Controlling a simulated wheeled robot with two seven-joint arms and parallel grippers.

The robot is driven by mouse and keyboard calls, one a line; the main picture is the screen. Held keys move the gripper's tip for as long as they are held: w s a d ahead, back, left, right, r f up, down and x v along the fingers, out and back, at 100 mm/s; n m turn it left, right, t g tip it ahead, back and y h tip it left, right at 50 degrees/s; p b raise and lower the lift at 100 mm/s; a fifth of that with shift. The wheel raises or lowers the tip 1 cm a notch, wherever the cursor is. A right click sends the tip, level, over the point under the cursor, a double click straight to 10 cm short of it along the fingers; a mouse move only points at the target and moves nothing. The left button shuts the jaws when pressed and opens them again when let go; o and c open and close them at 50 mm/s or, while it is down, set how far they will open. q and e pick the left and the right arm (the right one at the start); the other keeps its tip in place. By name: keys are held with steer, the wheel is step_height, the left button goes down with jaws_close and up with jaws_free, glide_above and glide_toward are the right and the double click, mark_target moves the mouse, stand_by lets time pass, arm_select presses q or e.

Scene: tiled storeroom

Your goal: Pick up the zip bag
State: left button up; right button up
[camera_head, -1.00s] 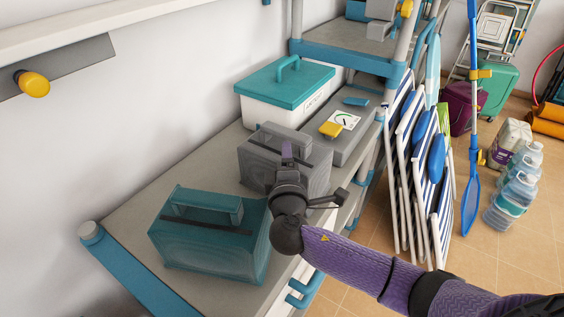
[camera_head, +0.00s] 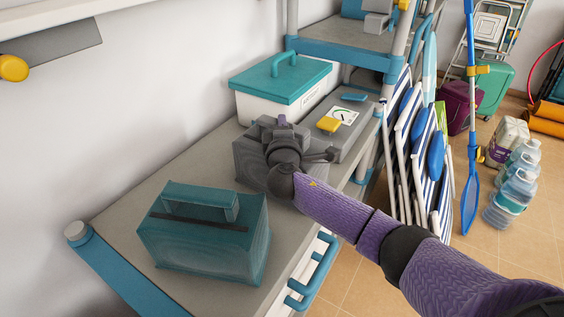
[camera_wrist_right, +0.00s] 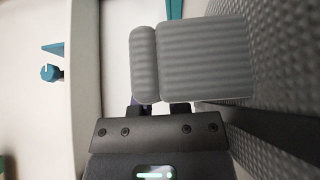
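Two boxy zip bags with top handles stand on the grey shelf (camera_head: 120,215). The teal bag (camera_head: 203,250) is nearer and has a dark line, perhaps its zip, across the top. The grey bag (camera_head: 255,165) is behind it, partly hidden by my right gripper (camera_head: 283,121). That gripper is at the grey bag's handle. In the right wrist view the ribbed grey handle (camera_wrist_right: 205,58) fills the space ahead of the gripper, with the dark bag body (camera_wrist_right: 285,70) at right. The fingertips are mostly hidden, so their closure is unclear. My left gripper is not in view.
A white box with a teal lid (camera_head: 283,78) and a flat grey case (camera_head: 350,118) with a yellow item stand behind. Folded striped chairs (camera_head: 415,150) and water bottles (camera_head: 515,195) are on the floor at right.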

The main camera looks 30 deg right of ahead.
jaws_close()
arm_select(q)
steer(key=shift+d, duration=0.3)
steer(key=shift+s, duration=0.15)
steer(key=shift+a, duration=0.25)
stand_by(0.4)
